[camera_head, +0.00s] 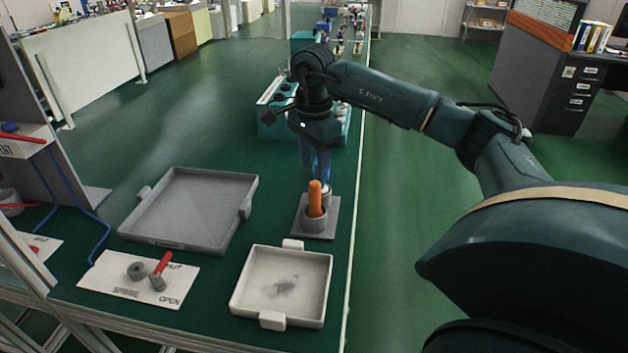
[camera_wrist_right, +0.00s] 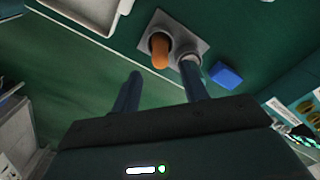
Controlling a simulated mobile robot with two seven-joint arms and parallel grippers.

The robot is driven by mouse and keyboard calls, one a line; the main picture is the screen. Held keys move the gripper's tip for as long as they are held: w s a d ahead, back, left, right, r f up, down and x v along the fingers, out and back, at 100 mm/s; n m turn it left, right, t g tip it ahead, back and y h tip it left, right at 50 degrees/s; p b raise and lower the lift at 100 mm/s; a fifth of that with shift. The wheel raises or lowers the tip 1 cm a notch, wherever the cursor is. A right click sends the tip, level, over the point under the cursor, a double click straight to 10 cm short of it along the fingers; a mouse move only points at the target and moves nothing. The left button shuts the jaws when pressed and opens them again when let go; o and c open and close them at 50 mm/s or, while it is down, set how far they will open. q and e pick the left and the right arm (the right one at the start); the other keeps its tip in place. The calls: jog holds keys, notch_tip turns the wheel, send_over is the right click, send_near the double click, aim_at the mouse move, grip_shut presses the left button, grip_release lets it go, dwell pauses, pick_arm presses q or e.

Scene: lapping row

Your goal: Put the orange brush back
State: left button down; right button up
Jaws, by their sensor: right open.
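The orange brush (camera_head: 315,197) stands upright in a grey cup (camera_head: 314,222) on a square grey base plate (camera_head: 328,228) near the right edge of the green bench. In the right wrist view the brush (camera_wrist_right: 160,50) shows as an orange handle in its cup. My right gripper (camera_head: 316,165) points down just behind the brush. In the right wrist view its two blue fingers (camera_wrist_right: 160,92) are apart with nothing between them, and the brush lies beyond the fingertips. I cannot see my left gripper.
A pale tray (camera_head: 238,309) stands in front of the cup, and a larger grey tray (camera_head: 125,236) to the left. A white card (camera_head: 100,279) holds a grey ring and a red-handled tool. A blue block (camera_wrist_right: 227,76) lies near the cup.

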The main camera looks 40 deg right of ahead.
jog(key=shift+r, duration=2.35)
